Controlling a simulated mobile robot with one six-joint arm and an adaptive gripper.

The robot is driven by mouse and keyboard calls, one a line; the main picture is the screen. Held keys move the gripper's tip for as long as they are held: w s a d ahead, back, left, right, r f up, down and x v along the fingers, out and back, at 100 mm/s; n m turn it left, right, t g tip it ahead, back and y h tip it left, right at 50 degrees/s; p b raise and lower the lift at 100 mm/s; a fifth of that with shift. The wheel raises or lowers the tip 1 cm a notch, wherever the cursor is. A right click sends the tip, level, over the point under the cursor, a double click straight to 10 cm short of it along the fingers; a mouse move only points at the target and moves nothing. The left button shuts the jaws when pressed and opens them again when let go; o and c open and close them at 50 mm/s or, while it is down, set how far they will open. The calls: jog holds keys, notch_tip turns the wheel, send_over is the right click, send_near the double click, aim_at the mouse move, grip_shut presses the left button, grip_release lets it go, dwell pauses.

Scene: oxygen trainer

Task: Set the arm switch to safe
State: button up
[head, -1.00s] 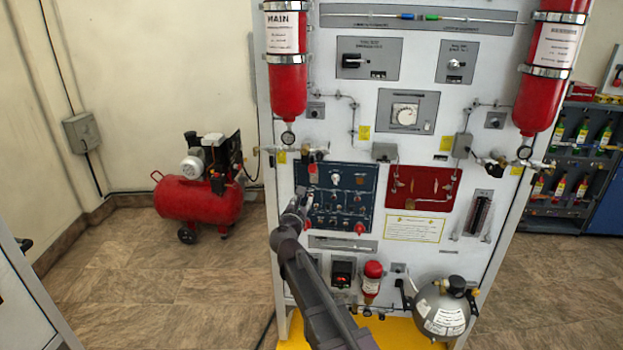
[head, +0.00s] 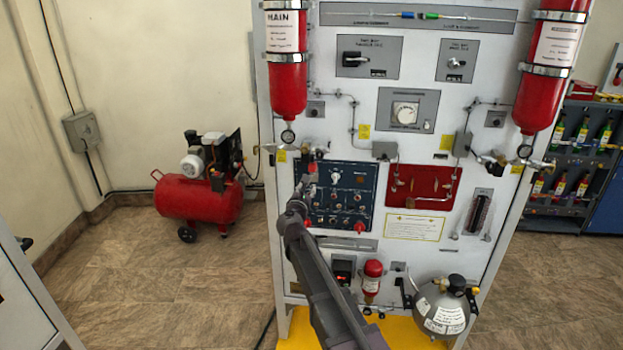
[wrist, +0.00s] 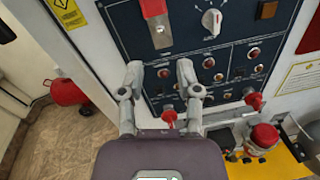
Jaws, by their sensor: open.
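The dark blue control panel (head: 368,184) is on the lower left of the white trainer board. At its upper left corner is a switch with a raised red cover (wrist: 154,8) over a silver plate (wrist: 162,37); I cannot read its label, so I cannot tell if it is the arm switch. It also shows small in the head view (head: 313,167). My gripper (wrist: 160,72) is open and empty, its two fingers apart in front of the panel, just below the silver plate. In the head view my gripper (head: 305,184) covers the panel's left edge.
A white rotary knob (wrist: 212,20) is right of the covered switch. Several small switches and lights fill the panel, with red knobs (wrist: 169,116) along its lower edge. A red panel (head: 423,187) is to the right. A red compressor (head: 198,200) stands on the floor at left.

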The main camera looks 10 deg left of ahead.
jog(key=w+d, duration=0.1)
jog(key=w, duration=0.7)
grip_shut()
